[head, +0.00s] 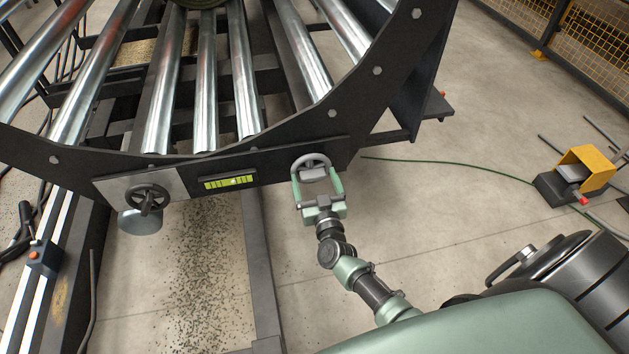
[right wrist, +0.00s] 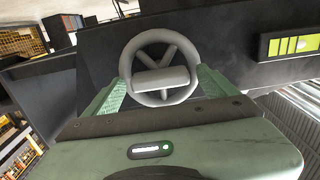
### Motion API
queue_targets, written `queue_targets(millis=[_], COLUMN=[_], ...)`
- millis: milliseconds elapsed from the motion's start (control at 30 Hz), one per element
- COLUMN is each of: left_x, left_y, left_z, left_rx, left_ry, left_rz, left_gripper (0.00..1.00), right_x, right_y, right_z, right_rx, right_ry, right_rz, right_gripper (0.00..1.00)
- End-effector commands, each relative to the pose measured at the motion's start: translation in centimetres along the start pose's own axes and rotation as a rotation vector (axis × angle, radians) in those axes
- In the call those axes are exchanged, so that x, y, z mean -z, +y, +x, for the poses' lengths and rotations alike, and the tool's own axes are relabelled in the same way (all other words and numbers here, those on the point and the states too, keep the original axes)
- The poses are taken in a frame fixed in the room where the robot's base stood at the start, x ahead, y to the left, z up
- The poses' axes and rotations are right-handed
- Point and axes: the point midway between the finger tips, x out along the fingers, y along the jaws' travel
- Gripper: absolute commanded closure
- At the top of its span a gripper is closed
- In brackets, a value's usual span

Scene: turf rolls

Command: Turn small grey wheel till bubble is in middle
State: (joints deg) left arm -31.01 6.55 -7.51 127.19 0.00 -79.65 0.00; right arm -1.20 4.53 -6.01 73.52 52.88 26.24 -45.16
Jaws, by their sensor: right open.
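The small grey wheel (head: 311,163) is mounted on the dark front panel of the roller machine. In the right wrist view the wheel (right wrist: 161,41) shows its round rim, spokes and a flat grey bar across its lower part. My right gripper (head: 318,181) is open, its two green fingers on either side of the wheel's lower part; I cannot tell whether they touch it. The level vial (head: 229,182) is yellow-green with dark marks, left of the wheel; a pale spot, seemingly the bubble, shows near its middle. The vial also shows in the right wrist view (right wrist: 293,45). My left gripper is out of view.
A dark handwheel (head: 148,199) sits on a light plate left of the vial. Steel rollers (head: 206,90) lie above the panel. A yellow and black foot pedal (head: 577,177) stands on the right floor, with a green cable (head: 450,162) running along the floor. Open floor lies between.

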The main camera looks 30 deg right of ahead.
Motion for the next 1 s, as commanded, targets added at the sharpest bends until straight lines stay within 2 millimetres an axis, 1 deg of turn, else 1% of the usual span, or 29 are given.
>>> queue_targets(millis=[233,267,300,367,400,467,767,1000], left_x=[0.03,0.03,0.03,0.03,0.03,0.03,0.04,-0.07], left_y=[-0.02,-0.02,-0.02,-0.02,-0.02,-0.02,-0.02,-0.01], left_z=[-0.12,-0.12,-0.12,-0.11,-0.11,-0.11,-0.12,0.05], left_rx=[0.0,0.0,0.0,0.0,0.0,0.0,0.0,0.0], left_ry=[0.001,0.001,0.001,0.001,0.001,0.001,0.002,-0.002], left_rz=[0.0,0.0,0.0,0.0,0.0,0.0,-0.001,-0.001], left_gripper=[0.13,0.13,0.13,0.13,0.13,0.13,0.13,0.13], right_x=[-0.02,-0.02,-0.02,-0.03,-0.03,-0.03,-0.04,-0.06], right_y=[0.0,0.0,0.0,0.0,0.0,0.0,0.01,0.01], right_z=[0.08,0.07,0.07,0.06,0.06,0.06,0.04,0.03], right_rx=[0.001,0.001,0.001,0.001,0.001,0.001,0.0,0.0], right_ry=[-0.001,-0.001,-0.001,-0.001,-0.001,-0.001,-0.001,-0.002], right_rz=[-0.001,-0.001,-0.001,-0.001,-0.001,-0.001,0.035,0.17], right_gripper=[0.13,0.21,0.32,0.49,0.6,0.75,0.75,0.75])
